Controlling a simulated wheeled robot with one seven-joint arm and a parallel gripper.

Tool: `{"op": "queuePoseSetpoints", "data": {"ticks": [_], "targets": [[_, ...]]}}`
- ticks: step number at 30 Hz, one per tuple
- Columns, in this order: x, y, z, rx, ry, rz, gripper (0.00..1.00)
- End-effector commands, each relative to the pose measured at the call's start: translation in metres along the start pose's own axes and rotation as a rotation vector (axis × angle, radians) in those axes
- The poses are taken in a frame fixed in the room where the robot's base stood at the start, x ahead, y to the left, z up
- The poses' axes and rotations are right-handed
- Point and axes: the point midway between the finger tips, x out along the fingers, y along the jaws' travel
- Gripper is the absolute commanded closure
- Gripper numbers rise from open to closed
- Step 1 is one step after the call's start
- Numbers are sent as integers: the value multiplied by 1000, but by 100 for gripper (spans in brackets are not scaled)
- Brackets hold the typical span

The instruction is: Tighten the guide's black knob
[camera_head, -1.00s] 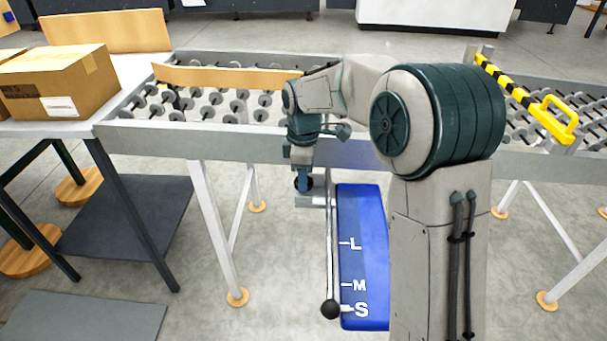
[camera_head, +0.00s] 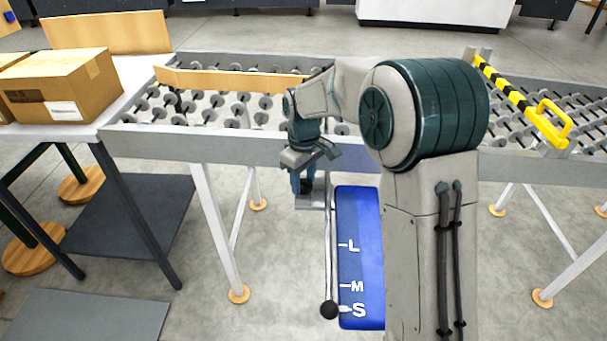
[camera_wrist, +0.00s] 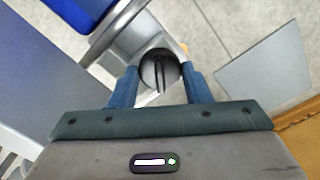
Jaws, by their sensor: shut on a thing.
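The black knob (camera_wrist: 160,70) sits on a grey metal bracket (camera_wrist: 128,38) in the wrist view. It is round and dark, with a ridge across its face. My gripper (camera_wrist: 160,78) has one blue finger on each side of the knob and is shut on it. In the head view my gripper (camera_head: 303,184) points down at the front of the roller conveyor, and the knob (camera_head: 307,186) is mostly hidden by the fingers. A wooden guide board (camera_head: 235,78) stands on the rollers behind.
A blue panel (camera_head: 358,215) marked L, M and S hangs below, with a ball-ended lever (camera_head: 329,309) beside it. The conveyor frame (camera_head: 230,146) is close behind my gripper. A carton (camera_head: 65,85) stands on the left table. A yellow-black bar (camera_head: 510,92) is at right.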

Motion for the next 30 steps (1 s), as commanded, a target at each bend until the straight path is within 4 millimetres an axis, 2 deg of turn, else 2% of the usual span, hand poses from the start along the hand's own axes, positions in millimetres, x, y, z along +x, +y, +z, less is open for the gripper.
{"op": "queuePoseSetpoints", "data": {"ticks": [18,30], "targets": [[-2,0,-1,578,3,2,80],[-2,0,-1,851,4,1,80]]}}
